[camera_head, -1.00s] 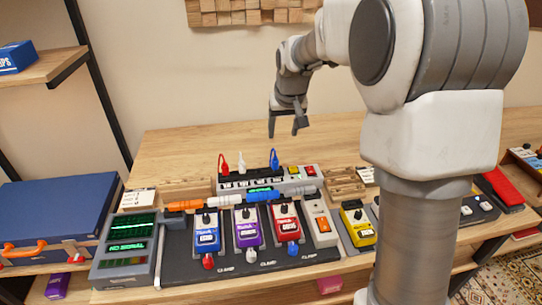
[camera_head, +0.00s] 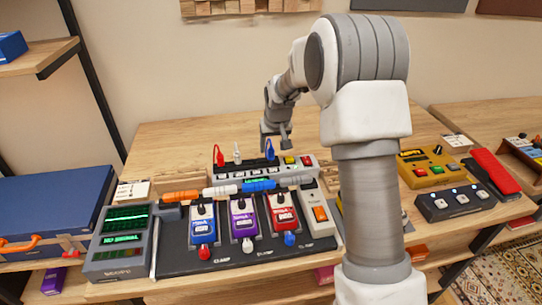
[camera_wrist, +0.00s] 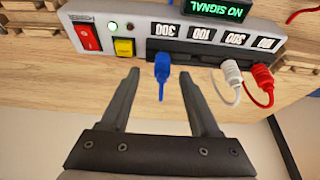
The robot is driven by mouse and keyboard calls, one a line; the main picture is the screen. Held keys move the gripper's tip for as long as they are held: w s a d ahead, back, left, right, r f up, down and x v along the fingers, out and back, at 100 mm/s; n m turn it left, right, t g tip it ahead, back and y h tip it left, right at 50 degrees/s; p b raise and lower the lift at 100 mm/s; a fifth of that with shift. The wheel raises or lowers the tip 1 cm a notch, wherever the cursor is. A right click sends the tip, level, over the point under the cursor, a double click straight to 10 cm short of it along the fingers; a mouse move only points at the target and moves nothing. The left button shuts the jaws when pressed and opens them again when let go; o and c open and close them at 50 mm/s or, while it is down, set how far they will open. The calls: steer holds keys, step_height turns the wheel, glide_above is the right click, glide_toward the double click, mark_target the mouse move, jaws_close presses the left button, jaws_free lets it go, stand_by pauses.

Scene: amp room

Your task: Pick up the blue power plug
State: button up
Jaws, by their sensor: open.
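The blue power plug (camera_head: 270,150) stands upright in the grey power strip (camera_head: 262,170), to the right of the white plug (camera_head: 237,152) and the red plug (camera_head: 219,154). In the wrist view the blue plug (camera_wrist: 162,70) sits in the socket row, its short cable pointing toward my gripper. My gripper (camera_wrist: 160,82) is open and empty, with one finger on each side of the blue plug's cable and the fingertips just short of the strip. In the head view my gripper (camera_head: 276,142) is just above and right of the blue plug, partly overlapping it.
The strip's red switch (camera_wrist: 86,38) and yellow button (camera_wrist: 124,48) lie close to the left finger. The white plug (camera_wrist: 231,74) is beside the right finger. Blue, purple and red pedals stand in front; a blue case (camera_head: 48,218) is at left.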

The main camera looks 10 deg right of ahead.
mark_target(271, 149)
steer(key=x, duration=0.4)
steer(key=shift+a, duration=0.1)
steer(key=shift+r, duration=0.1)
jaws_close()
